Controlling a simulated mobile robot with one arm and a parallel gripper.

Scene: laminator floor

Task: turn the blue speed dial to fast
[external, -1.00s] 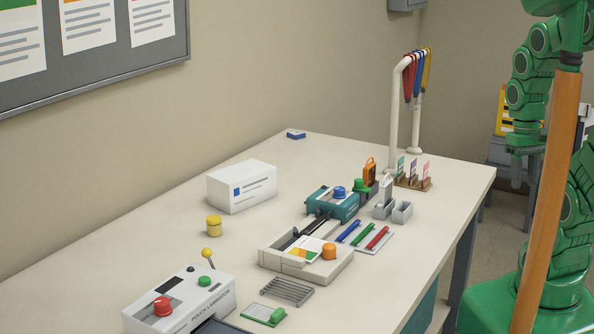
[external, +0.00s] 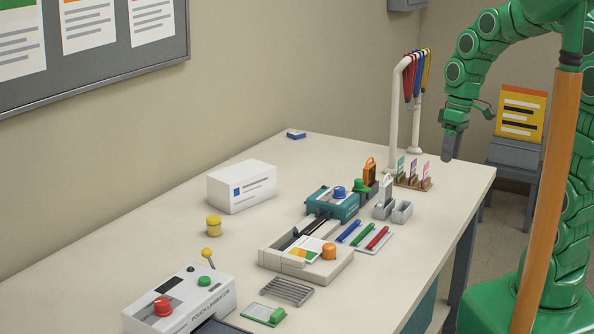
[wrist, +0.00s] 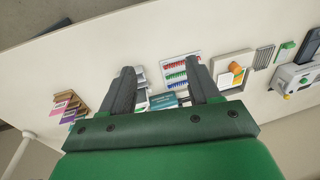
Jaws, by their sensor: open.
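The blue dial (external: 340,192) sits on top of a teal machine (external: 333,204) near the middle of the table. My gripper (external: 450,148) hangs above the table's far right end, well to the right of the dial and apart from it. In the wrist view my gripper (wrist: 163,82) shows two dark fingers spread apart with nothing held between them. There, part of the teal machine (wrist: 163,100) shows between the fingers, and its dial is hidden or too small to tell. The dial's setting and any speed marks cannot be read.
A tall white stand (external: 394,120) with hanging lanyards rises left of my gripper. The white laminator (external: 180,300) is at the front left.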

